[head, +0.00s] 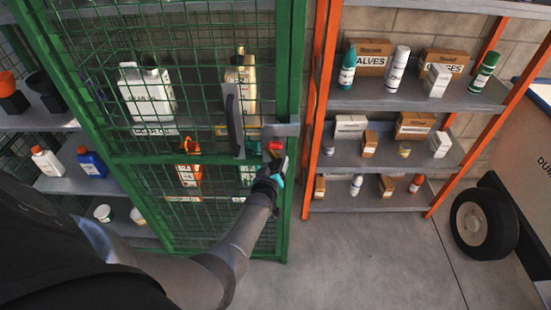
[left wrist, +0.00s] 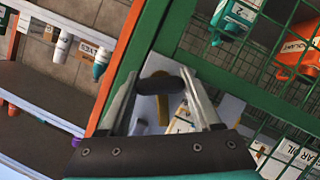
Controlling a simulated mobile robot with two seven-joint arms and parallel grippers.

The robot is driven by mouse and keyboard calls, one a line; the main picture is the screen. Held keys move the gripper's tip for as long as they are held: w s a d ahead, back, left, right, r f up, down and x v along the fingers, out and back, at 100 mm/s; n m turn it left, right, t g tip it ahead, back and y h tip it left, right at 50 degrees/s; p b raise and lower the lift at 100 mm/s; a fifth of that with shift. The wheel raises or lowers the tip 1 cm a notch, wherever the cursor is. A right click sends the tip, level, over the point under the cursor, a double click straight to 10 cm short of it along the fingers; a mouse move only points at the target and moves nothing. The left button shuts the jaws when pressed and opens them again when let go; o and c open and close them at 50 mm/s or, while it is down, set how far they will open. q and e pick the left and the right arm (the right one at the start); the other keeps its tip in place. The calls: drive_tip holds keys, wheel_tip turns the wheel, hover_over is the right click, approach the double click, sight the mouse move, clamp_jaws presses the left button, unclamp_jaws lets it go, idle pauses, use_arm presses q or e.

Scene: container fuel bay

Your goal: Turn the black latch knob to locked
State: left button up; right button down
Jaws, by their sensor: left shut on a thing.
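The green mesh cage door (head: 205,160) stands upright with a grey latch plate (head: 283,130) on its right edge. A small red part (head: 275,145) shows on the latch. My left gripper (head: 276,163) is at the latch, just below the plate. In the left wrist view, my left gripper (left wrist: 160,80) has its two fingers on either side of the black latch knob (left wrist: 163,86) and is shut on it. The knob lies roughly crosswise between the fingertips, with the grey plate behind it. No lock marking is readable. My right gripper is in neither view.
A long dark door handle (head: 235,125) stands left of the latch. Bottles and cans stand behind the mesh. An orange-framed shelf (head: 400,98) with boxes and bottles is to the right, near a wheeled cart (head: 484,224). The floor (head: 370,260) between is clear.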

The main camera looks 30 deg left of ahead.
use_arm(q)
drive_tip(key=shift+d+m+g+y+p, duration=0.1)
drive_tip(key=shift+m+g+y+p, duration=0.35)
drive_tip(key=shift+m, duration=0.45)
drive_tip(key=shift+m+g+y, duration=0.45)
drive_tip(key=shift+m+y, duration=0.2)
drive_tip(key=shift+m, duration=0.35)
drive_tip(key=o, duration=1.4)
